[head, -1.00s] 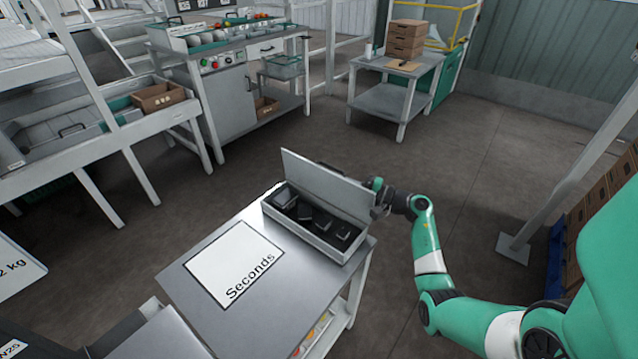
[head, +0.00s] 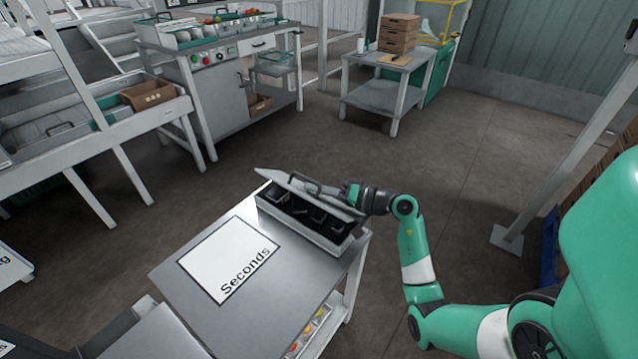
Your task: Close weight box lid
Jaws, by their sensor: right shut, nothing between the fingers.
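The weight box (head: 328,244) is a pale grey case at the far end of the metal table. Its lid (head: 335,200) is hinged along the far side and tilted low over the box, with a dark handle on top. A gap at the near side still shows dark weights (head: 298,212) in the black interior. My right gripper (head: 352,193) is shut and empty at the lid's right end, at the far side. The lid's edge partly hides its fingertips, so I cannot tell exactly where they touch. My left gripper is not in view.
A white "Seconds" sheet (head: 228,259) lies on the metal table (head: 205,325) in front of the box. A shelf below holds colourful produce (head: 311,333). A side table (head: 385,97) with stacked brown boxes (head: 399,33) stands behind, with open floor between.

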